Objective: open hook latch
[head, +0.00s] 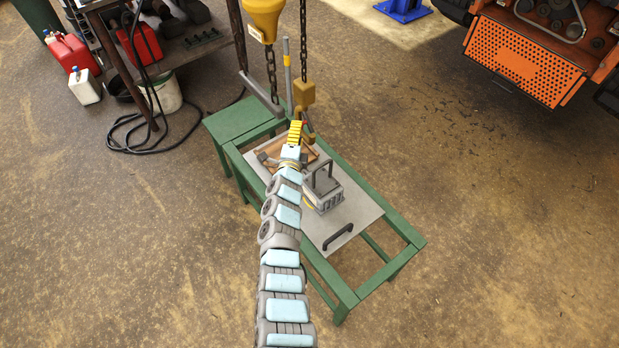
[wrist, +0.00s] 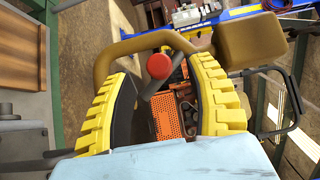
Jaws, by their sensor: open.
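The brass-coloured hook (head: 309,139) hangs on a chain under its yellow block (head: 304,92) above the green bench. In the wrist view the hook (wrist: 142,43) curves across beyond my fingertips, with its block at the upper right. A grey latch lever with a red knob (wrist: 159,66) shows inside the hook's curve, between my fingers in the picture. My gripper (wrist: 160,95) is open, its yellow ribbed fingers spread to either side of the lever. I cannot tell whether a finger touches the hook. In the head view my gripper (head: 295,132) is beside the hook, and the latch is not discernible.
The green bench (head: 385,272) carries a grey plate (head: 368,212) with a black handle (head: 338,237) and a grey device (head: 322,190). A yellow hoist (head: 264,18) and chains hang above. A workbench stands upper left, an orange machine (head: 525,58) upper right. Open floor lies around.

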